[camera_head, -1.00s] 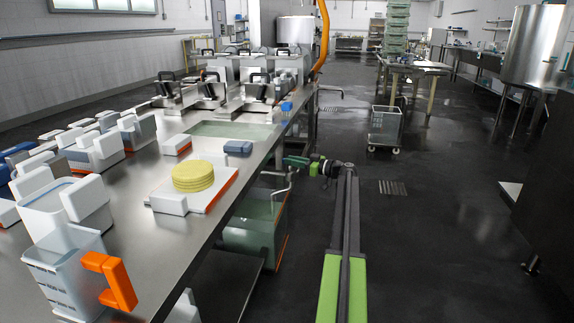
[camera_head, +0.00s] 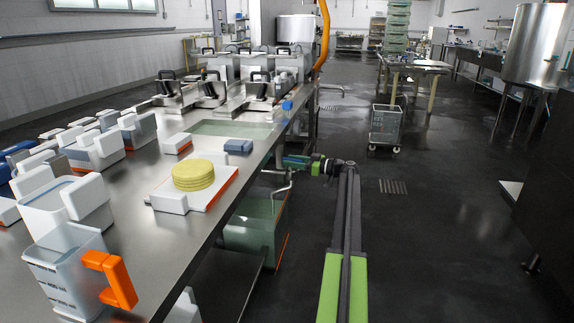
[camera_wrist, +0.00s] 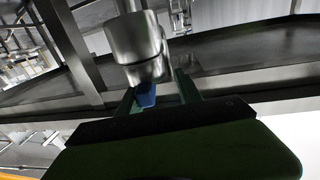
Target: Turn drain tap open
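The drain tap shows in the wrist view as a shiny metal body (camera_wrist: 138,47) with a small blue handle (camera_wrist: 146,95) below it. In the head view its bent metal pipe (camera_head: 284,187) hangs below the table's right edge. My gripper (camera_wrist: 156,92) has its fingers on either side of the blue handle. A gap shows between the handle and the right finger, so it looks open; contact on the left is unclear. In the head view my gripper (camera_head: 288,161) is at the table edge, just above the pipe, its fingertips partly hidden.
A greenish tub (camera_head: 250,238) stands under the tap, below the steel table (camera_head: 140,250). Yellow cheese (camera_head: 193,176) sits on a white board near the edge. A wheeled crate (camera_head: 385,127) stands farther back.

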